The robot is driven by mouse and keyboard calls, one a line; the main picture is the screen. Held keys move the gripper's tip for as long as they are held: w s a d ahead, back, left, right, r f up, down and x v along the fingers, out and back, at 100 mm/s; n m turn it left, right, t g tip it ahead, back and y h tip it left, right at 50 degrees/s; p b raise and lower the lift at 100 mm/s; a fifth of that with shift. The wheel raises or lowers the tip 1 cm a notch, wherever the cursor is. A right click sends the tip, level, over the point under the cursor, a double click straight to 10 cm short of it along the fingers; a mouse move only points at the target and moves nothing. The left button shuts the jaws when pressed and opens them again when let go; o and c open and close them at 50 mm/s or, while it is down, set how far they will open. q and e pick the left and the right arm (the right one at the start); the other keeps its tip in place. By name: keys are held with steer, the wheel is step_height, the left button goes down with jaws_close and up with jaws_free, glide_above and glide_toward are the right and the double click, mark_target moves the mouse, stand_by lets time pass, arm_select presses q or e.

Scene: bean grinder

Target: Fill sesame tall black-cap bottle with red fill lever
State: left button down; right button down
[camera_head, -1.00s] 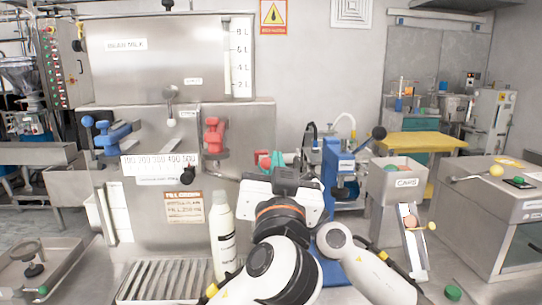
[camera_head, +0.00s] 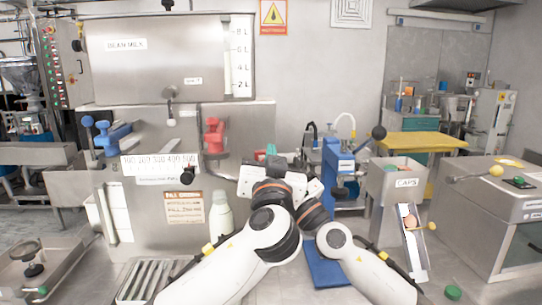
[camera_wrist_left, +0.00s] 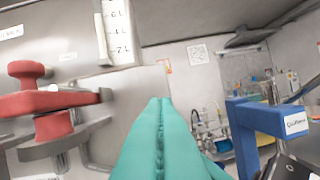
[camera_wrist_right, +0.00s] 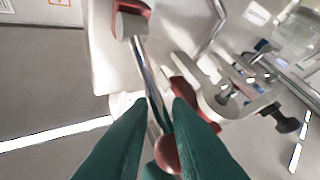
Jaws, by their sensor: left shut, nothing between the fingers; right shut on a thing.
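A pale, tall bottle (camera_head: 221,214) stands upright below the steel filling machine. No cap shows on its neck, and my left arm hides its lower part and label. The red fill lever (camera_head: 213,134) is on the machine front above it; its red body (camera_wrist_left: 55,105) shows at the left of the left wrist view. My left gripper (camera_head: 271,150) is to the right of the lever, its teal fingers closed and empty. In the right wrist view, my right gripper (camera_wrist_right: 160,108) is shut on a metal rod (camera_wrist_right: 145,65) with a red end; I cannot tell whether it belongs to the fill lever.
A blue lever (camera_head: 113,134) and a volume scale (camera_head: 150,165) are on the machine's left. A blue press (camera_head: 335,160) stands right of my grippers. The CAPS bin (camera_head: 402,182) is farther right. A slatted tray (camera_head: 150,280) lies low in front.

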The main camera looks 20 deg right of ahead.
arm_select(q)
steer(key=shift+f, duration=0.1)
arm_select(e)
steer(key=shift+w+a+f, duration=0.15)
steer(key=shift+f, duration=0.4)
arm_select(q)
steer(key=shift+s+a+f, duration=0.1)
steer(key=shift+f, duration=0.65)
arm_select(e)
steer(key=c, duration=1.8)
jaws_free()
arm_select(q)
steer(key=shift+w+f, duration=0.15)
steer(key=shift+w, duration=0.15)
arm_select(e)
steer(key=shift+w, duration=0.25)
